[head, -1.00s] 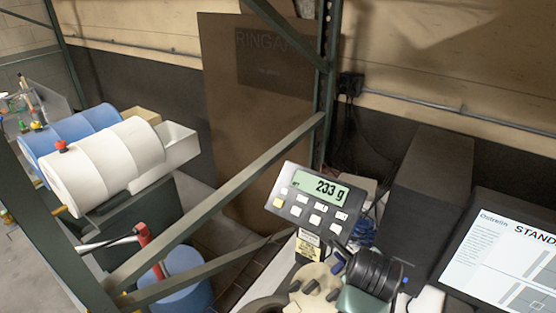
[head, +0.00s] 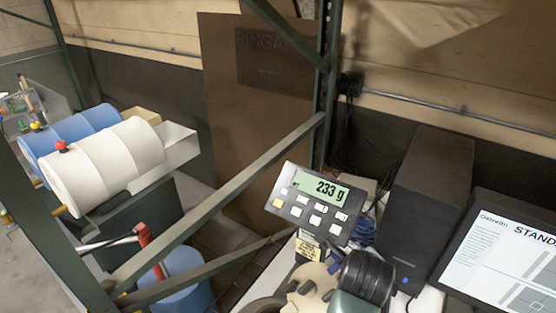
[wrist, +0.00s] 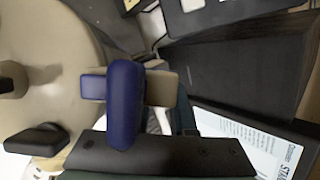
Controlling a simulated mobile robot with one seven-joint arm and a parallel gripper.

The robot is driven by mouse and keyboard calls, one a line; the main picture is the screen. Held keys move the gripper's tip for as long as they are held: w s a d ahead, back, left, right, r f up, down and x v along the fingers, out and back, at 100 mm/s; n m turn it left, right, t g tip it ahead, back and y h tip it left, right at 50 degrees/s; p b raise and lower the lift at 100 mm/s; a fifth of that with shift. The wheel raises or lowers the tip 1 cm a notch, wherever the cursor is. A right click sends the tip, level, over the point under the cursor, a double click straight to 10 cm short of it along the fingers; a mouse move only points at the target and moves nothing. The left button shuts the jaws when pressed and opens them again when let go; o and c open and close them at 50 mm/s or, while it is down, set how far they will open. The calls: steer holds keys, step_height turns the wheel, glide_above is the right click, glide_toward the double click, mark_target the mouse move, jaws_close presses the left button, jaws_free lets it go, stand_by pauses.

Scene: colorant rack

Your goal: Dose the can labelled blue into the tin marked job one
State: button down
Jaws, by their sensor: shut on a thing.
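In the wrist view a blue handle (wrist: 124,110) stands at the centre, above a beige round lid (wrist: 60,50) with dark knobs. My gripper (wrist: 124,92) is shut on the blue handle; its dark plate crosses the bottom of the view. In the head view my black wrist (head: 368,277) sits low right of centre, over the beige lid (head: 300,300), and mostly hides the handle. A scale display (head: 318,203) reads 233 g. I cannot make out a tin marked job one or a can label.
A dark box (head: 428,215) and a screen (head: 500,258) stand to the right of my wrist. Green rack beams (head: 225,205) cross the view. White (head: 105,165) and blue (head: 75,130) drums lie at the left, with a blue barrel (head: 183,282) below.

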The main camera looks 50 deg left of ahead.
steer(key=shift+s+a+r+t, duration=0.1)
steer(key=shift+s+r+t, duration=0.2)
steer(key=shift+r, duration=0.45)
steer(key=shift+s+a+r+t, duration=0.1)
steer(key=shift+s+r+t, duration=0.2)
steer(key=shift+r, duration=0.4)
stand_by(6.5)
